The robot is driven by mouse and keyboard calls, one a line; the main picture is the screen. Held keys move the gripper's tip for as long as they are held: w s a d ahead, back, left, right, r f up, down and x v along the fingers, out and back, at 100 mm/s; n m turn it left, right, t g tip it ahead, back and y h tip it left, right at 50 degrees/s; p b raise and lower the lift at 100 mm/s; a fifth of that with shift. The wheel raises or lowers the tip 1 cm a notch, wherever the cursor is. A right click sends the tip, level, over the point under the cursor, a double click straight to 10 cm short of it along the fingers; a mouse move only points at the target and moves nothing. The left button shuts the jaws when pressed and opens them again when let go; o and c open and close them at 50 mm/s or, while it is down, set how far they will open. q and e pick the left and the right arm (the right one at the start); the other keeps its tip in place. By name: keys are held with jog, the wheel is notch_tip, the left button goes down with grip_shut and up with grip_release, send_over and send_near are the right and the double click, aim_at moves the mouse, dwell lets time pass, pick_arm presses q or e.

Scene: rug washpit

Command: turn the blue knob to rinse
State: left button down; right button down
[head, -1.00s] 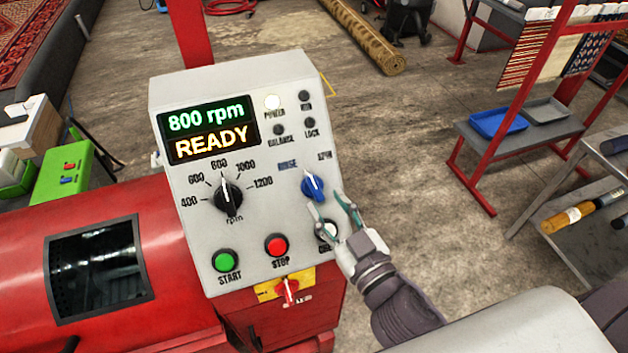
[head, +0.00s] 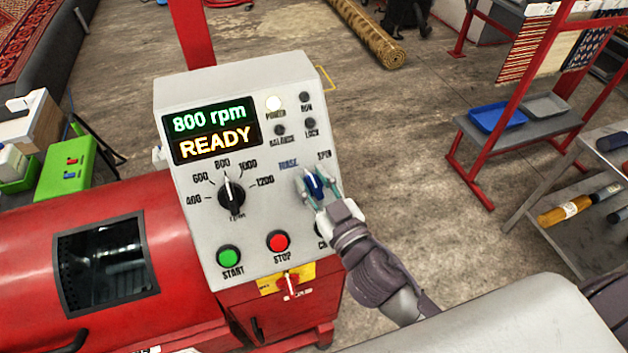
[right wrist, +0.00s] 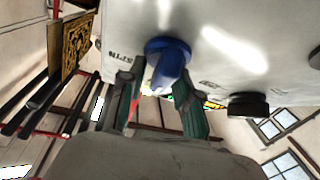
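The blue knob (head: 315,184) is on the right of the grey control panel (head: 265,215), below the labels RINSE (head: 289,163) and SPIN (head: 324,155). Its white mark leans up and slightly left; the exact setting is hard to tell. My right gripper (head: 319,188) is at the knob with one green finger on each side. In the right wrist view the blue knob (right wrist: 168,65) sits between the tips of my parted fingers (right wrist: 160,85). I see no clear contact. My left gripper is not in view.
The display (head: 210,130) reads 800 rpm and READY. A black rpm knob (head: 231,196), a green START button (head: 229,257) and a red STOP button (head: 278,242) are left of my gripper. A red rack (head: 480,150) stands at right, with open floor between.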

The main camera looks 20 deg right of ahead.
jog(key=shift+r+n+g+y+p, duration=0.1)
jog(key=shift+n+g+y+p, duration=0.6)
jog(key=shift+n+y+p, duration=0.85)
jog(key=shift+a+f+n+p, duration=0.1)
jog(key=shift+f+n+p, duration=0.15)
jog(key=shift+n+p, duration=0.6)
jog(key=shift+f, duration=0.15)
jog(key=shift+s, duration=0.1)
jog(key=c, duration=1.2)
grip_release()
jog(key=shift+o, duration=0.4)
